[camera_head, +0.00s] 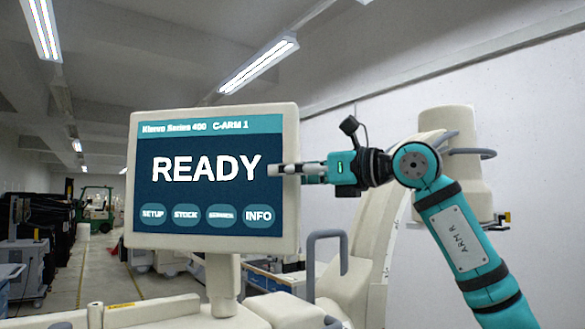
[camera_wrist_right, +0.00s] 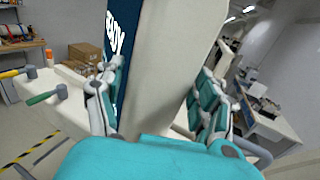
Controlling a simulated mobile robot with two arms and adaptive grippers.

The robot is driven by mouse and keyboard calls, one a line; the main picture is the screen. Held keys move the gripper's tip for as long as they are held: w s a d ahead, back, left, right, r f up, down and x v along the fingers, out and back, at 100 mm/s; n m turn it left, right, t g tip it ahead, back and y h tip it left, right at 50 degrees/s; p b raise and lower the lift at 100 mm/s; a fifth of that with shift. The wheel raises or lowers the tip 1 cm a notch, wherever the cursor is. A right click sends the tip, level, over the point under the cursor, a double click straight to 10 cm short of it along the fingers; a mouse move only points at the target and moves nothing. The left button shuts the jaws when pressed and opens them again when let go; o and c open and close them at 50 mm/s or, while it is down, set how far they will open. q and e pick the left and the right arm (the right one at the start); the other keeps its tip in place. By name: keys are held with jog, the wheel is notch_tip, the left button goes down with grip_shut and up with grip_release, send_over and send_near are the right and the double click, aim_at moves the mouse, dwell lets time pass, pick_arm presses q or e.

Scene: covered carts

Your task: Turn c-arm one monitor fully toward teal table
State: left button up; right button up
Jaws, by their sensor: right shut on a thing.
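The C-arm 1 monitor (camera_head: 205,185) stands upright on a short post in the head view, its teal and dark blue screen reading READY and facing me, slightly angled. My right gripper (camera_head: 284,170) reaches in from the right and is shut on the monitor's right edge. In the right wrist view the cream monitor casing (camera_wrist_right: 165,60) lies between the two fingers of my right gripper (camera_wrist_right: 158,100), with a strip of screen at left. My left gripper is not in view. I cannot make out a teal table in either view.
The cream C-arm (camera_head: 360,265) with a grey handle (camera_head: 328,250) stands right of and behind the monitor. A green forklift (camera_head: 97,208) and dark covered carts (camera_head: 50,225) are far left. Cardboard boxes (camera_wrist_right: 90,55) show in the wrist view. An aisle is open at left.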

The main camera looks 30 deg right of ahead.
jog(key=shift+w+d+r, duration=0.1)
jog(key=shift+w+d, duration=0.2)
jog(key=shift+d, duration=0.3)
jog(key=o, duration=1.4)
jog(key=shift+w, duration=0.15)
jog(key=shift+o, duration=0.4)
jog(key=shift+w+a+f, duration=0.25)
jog(key=shift+w+f, duration=0.1)
jog(key=shift+w, duration=0.3)
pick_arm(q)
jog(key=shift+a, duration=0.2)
pick_arm(e)
jog(key=shift+s+a, duration=0.1)
jog(key=shift+s, duration=0.1)
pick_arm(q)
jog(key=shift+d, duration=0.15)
pick_arm(e)
jog(key=v, duration=1.2)
